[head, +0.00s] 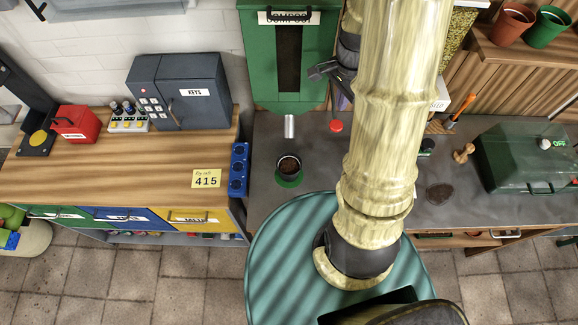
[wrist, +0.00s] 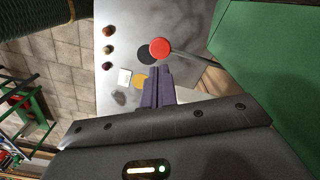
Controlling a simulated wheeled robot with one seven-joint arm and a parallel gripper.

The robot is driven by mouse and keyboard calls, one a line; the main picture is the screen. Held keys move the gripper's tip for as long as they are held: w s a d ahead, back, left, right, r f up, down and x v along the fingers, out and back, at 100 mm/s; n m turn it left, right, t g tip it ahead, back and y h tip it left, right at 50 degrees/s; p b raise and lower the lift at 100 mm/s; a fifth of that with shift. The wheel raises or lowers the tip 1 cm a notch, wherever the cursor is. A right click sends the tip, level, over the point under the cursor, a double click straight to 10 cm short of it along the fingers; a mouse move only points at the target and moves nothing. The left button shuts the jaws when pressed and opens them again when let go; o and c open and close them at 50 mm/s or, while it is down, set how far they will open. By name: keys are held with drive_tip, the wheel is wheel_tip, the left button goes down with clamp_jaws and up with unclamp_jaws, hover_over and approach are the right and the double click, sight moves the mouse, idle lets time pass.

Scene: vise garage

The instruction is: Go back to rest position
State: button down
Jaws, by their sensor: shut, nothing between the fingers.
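My gripper (wrist: 157,74) shows in the wrist view with its two purple-grey fingers together and nothing between them. The fingertips point towards the grey worktop near a red round button (wrist: 160,46). In the head view, my pale yellow arm runs down the middle of the picture. It hides part of the worktop. Dark parts at the arm's far end show beside the green compost dispenser (head: 288,90), just left of the arm. The red button (head: 336,125) shows below them. The gripper appears raised and apart from the worktop.
A pot of dark soil (head: 289,166) stands on a green disc under the dispenser's metal spout (head: 289,126). A dark safe marked KEYS (head: 192,92) stands on the wooden bench at left. A green box (head: 530,155) is on the worktop at right. Tiled floor lies in front.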

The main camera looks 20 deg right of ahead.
idle(0.4)
drive_tip(key=s+a+f+n+t+b, duration=0.1)
drive_tip(key=s+a+f+n+b, duration=0.1)
drive_tip(key=a+n, duration=0.4)
drive_tip(key=s+a+f+n+t+b, duration=0.1)
drive_tip(key=s+a+f+n+b, duration=0.1)
drive_tip(key=s+a+n+b, duration=0.2)
drive_tip(key=a+n+b, duration=0.1)
drive_tip(key=n+b, duration=0.2)
drive_tip(key=n, duration=0.2)
drive_tip(key=shift+a+t, duration=0.3)
drive_tip(key=shift+a, duration=0.05)
idle(1.0)
